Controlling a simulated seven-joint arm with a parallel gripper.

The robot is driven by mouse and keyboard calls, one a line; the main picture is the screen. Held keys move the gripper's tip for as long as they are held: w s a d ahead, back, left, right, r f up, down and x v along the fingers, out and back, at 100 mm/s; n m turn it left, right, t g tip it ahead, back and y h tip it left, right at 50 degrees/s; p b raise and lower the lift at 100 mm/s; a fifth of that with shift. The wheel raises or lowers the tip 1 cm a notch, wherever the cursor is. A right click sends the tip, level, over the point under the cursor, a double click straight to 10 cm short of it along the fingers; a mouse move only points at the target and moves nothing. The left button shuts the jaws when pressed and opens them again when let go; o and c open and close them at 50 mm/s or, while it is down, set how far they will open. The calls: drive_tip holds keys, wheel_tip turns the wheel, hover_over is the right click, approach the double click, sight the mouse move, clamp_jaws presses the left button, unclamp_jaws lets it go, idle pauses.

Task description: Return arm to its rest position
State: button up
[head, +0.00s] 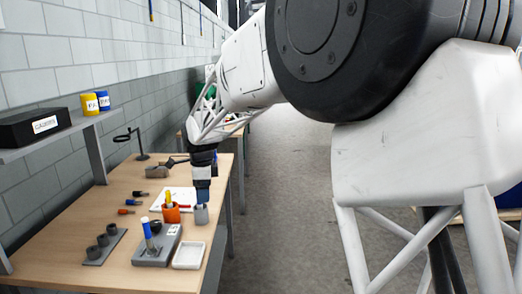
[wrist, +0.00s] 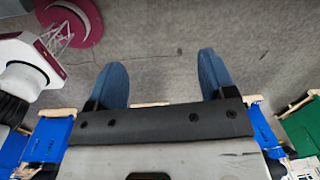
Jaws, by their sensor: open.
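My arm reaches from the upper right over the wooden table in the head view. My gripper (head: 203,194) points down near the table's right edge, with blue fingers just above a small grey cup (head: 201,214); I cannot tell the exact gap. In the wrist view, my gripper (wrist: 163,78) has its two blue fingers wide apart with nothing between them, only grey floor behind.
The table (head: 120,196) holds an orange cup (head: 171,214), a grey base with a blue-and-white tool (head: 150,240), a white tray (head: 188,255) and a dark holder (head: 104,246). A shelf with a black box (head: 34,127) hangs left. Floor (head: 290,200) right of the table is clear.

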drive_tip(key=s+d+r+n+t, duration=0.1)
drive_tip(key=s+d+r+n, duration=0.25)
drive_tip(key=s+d, duration=0.65)
drive_tip(key=s+d+r+n, duration=0.35)
drive_tip(key=s+d, duration=0.35)
drive_tip(key=d, duration=0.6)
drive_tip(key=s+d+f+n, duration=0.2)
drive_tip(key=s+d+n, duration=0.1)
drive_tip(key=s, duration=0.5)
drive_tip(key=s+d+f+n, duration=0.2)
drive_tip(key=s+d, duration=0.4)
drive_tip(key=s, duration=0.3)
drive_tip(key=s+d+f+n+t, duration=0.1)
drive_tip(key=s+d+n, duration=0.3)
drive_tip(key=s, duration=0.4)
drive_tip(key=shift+s+d+f, duration=0.2)
drive_tip(key=shift+s+f, duration=0.15)
drive_tip(key=shift+f, duration=0.3)
